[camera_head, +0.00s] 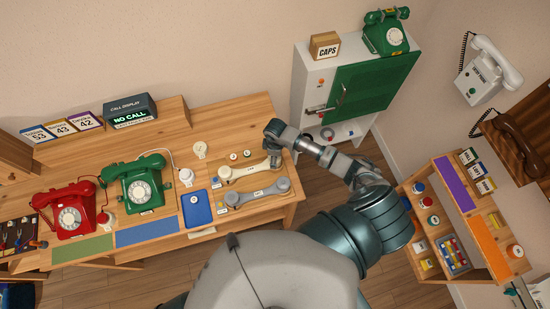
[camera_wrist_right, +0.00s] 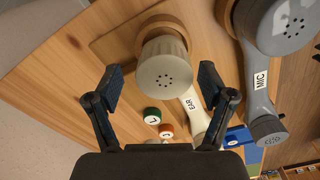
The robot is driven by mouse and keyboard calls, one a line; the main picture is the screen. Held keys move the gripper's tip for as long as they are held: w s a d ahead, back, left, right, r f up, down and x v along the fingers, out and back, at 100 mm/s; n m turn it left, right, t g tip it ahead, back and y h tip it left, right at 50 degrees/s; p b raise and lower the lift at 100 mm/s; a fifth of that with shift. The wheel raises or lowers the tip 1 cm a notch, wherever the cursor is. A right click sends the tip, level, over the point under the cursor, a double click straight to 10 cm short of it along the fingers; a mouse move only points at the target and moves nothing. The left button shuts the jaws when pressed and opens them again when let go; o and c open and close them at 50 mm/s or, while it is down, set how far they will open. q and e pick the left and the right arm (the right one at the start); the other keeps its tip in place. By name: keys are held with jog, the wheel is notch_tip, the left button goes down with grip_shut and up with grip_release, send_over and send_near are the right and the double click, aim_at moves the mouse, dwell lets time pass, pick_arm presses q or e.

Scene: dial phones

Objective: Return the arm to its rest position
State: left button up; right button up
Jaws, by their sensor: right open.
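My right arm reaches from the lower right over the desk. My right gripper (camera_head: 271,160) is above the right end of a cream handset (camera_head: 246,170). In the right wrist view its two dark fingers stand wide apart and empty, and the handset's EAR end (camera_wrist_right: 165,72) shows between and beyond them. The handset lies on a wooden board. I cannot tell the exact gap between fingers and handset. A grey handset (camera_head: 258,193) marked MIC (camera_wrist_right: 261,80) lies beside it. My left gripper is not in view.
Red (camera_head: 70,212) and green (camera_head: 139,185) dial phones stand left on the desk. A blue tray (camera_head: 196,209) and small caps are near the handsets. A white cabinet with a green door (camera_head: 366,88) stands behind; a shelf unit (camera_head: 463,215) stands right, with floor between.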

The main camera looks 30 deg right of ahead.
jog(key=shift+r, duration=1.95)
jog(key=shift+s+f, duration=0.1)
jog(key=shift+s, duration=0.05)
